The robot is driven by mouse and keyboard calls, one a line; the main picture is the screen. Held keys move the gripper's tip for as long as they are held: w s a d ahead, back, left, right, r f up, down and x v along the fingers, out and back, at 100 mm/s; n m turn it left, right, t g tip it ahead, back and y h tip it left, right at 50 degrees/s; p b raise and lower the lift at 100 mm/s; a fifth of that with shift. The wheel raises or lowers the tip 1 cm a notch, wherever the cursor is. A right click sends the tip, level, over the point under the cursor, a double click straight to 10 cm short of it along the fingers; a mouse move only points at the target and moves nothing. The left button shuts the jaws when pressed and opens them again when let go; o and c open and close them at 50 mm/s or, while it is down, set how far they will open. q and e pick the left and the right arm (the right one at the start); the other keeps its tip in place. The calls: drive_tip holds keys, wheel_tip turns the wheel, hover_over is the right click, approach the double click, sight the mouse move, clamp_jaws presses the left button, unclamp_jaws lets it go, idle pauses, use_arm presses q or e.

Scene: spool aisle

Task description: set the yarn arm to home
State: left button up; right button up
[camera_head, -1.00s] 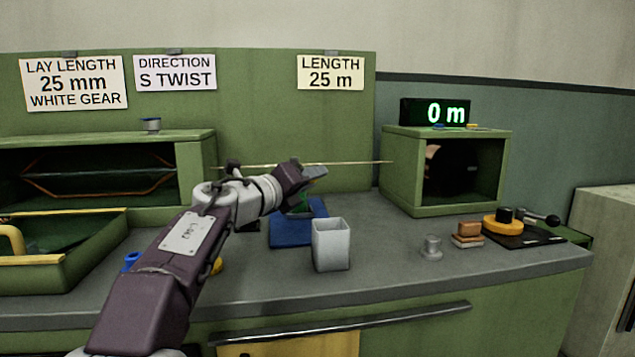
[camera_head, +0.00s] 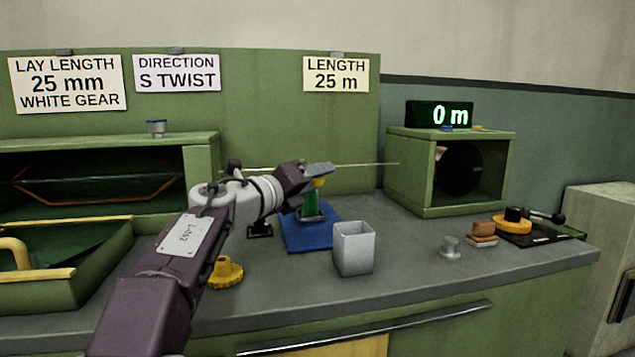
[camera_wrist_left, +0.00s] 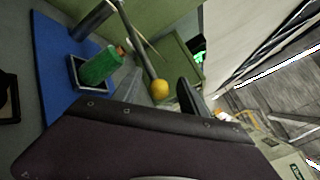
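The yarn arm appears to be the thin rod with a yellow ball knob (camera_wrist_left: 159,90) in the left wrist view. It rises beside a green cylinder (camera_wrist_left: 103,65) in a small metal holder on a blue base (camera_wrist_left: 50,60). In the head view the yellow knob (camera_head: 319,182) shows just under my left gripper (camera_head: 318,171), above the green cylinder (camera_head: 310,205). In the left wrist view the knob lies between my two fingers, which look apart. I cannot tell whether they touch it. My right gripper is out of view.
A grey square cup (camera_head: 354,250) stands right of the blue base. A yellow gear (camera_head: 225,272) lies near my left forearm. A green tray (camera_head: 65,285) is at left. The front counter is fairly clear.

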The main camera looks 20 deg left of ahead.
use_arm(q)
drive_tip(key=shift+s+a, duration=0.1)
drive_tip(key=shift+s+a, duration=0.1)
drive_tip(key=shift+s, duration=0.2)
drive_tip(key=p+v, duration=0.1)
drive_tip(key=v, duration=0.7)
drive_tip(key=shift+s, duration=0.15)
drive_tip(key=shift+a, duration=0.1)
